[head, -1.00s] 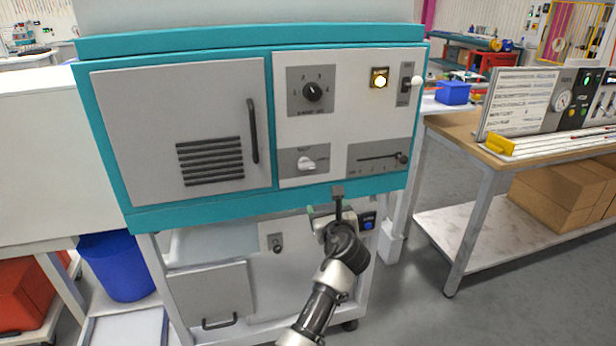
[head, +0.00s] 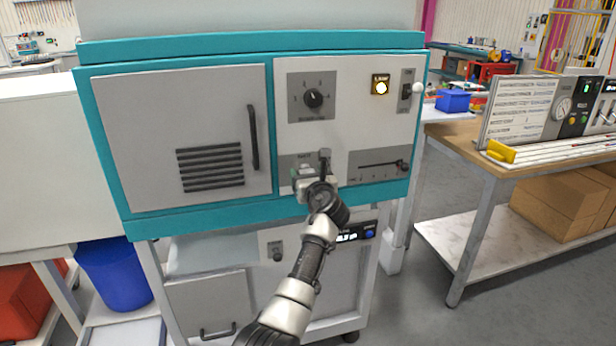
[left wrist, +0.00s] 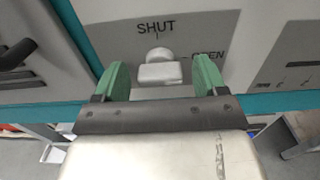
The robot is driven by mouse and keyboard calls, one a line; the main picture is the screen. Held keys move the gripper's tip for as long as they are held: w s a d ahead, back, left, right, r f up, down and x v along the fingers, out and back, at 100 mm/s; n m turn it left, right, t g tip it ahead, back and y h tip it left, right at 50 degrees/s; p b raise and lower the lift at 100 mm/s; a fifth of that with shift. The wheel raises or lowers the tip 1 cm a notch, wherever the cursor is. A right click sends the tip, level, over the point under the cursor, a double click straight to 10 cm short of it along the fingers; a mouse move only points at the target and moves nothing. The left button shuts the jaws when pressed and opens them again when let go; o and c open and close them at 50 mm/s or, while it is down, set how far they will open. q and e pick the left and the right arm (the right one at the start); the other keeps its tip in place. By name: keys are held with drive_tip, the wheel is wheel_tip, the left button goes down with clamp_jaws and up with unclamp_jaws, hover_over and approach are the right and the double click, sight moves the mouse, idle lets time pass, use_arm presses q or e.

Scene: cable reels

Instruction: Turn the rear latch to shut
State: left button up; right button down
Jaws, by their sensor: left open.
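The latch (left wrist: 160,68) is a pale knob on a grey plate of the machine's front panel. In the left wrist view, SHUT is printed above it and OPEN to its right. Which mark it points at is hard to tell from this angle. My left gripper (left wrist: 162,78) is open, with one green finger on each side of the latch and a visible gap to both. In the head view my left gripper (head: 313,170) covers most of the latch and part of its plate (head: 287,165). My right gripper is not in view.
The teal-framed machine also bears a rotary dial (head: 313,98), a lit yellow lamp (head: 380,86), a switch (head: 408,90) and a slider (head: 385,168). A door with a dark handle (head: 254,138) is at the left. A workbench (head: 465,135) stands to the right.

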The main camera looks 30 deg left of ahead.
use_arm(q)
drive_tip(key=c, duration=0.9)
